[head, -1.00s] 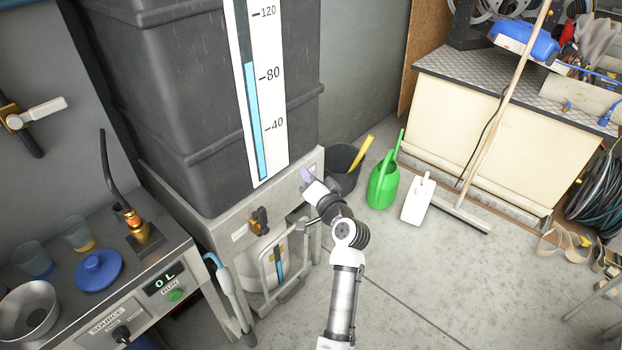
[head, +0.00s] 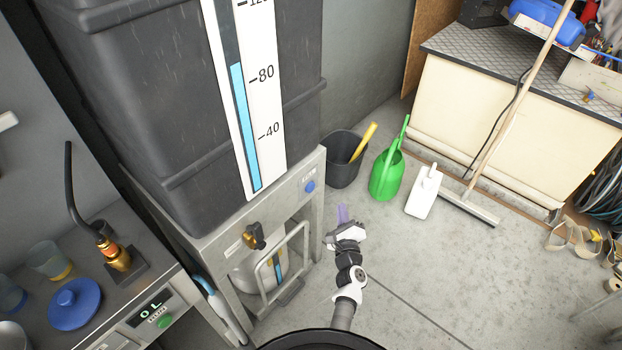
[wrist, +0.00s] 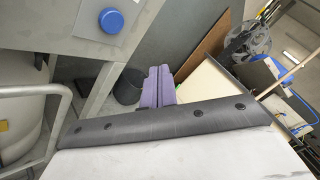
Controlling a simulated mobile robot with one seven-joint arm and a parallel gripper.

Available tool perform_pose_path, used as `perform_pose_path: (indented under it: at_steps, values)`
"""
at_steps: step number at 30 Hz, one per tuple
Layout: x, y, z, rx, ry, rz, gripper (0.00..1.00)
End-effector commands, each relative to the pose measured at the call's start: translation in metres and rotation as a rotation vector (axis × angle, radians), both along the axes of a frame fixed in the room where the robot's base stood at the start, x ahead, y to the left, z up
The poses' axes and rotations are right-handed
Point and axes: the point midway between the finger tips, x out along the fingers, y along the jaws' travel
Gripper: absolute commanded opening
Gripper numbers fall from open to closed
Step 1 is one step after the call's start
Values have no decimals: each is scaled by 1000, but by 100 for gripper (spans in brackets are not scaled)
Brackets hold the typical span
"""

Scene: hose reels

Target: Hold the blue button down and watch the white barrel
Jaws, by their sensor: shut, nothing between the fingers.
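The round blue button (head: 310,186) is on the upper right of the grey metal stand's front. It also shows at the top left of the wrist view (wrist: 110,20), with nothing touching it. My gripper (head: 342,213), with purple fingers, is below and to the right of the button, apart from it. In the wrist view its fingers (wrist: 160,86) are together and empty. The white barrel (head: 243,277) sits inside the stand, partly hidden by a tubular metal frame; a blue level strip shows on it. Its side also shows in the wrist view (wrist: 20,105).
A dark tank (head: 150,110) with a gauge (head: 247,110) reading a little above 80 stands on the stand. The bench display (head: 151,309) reads 0 L. Floor between is clear.

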Motion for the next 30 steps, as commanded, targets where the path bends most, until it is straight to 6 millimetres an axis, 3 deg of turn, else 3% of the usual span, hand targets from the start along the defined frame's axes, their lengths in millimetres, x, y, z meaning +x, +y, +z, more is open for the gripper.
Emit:
perform_pose_path:
  at_steps: [16, 30]
  values:
    - [3, 4, -3, 8, 2, -3, 0]
    - [39, 54, -6, 8, 0, 0, 0]
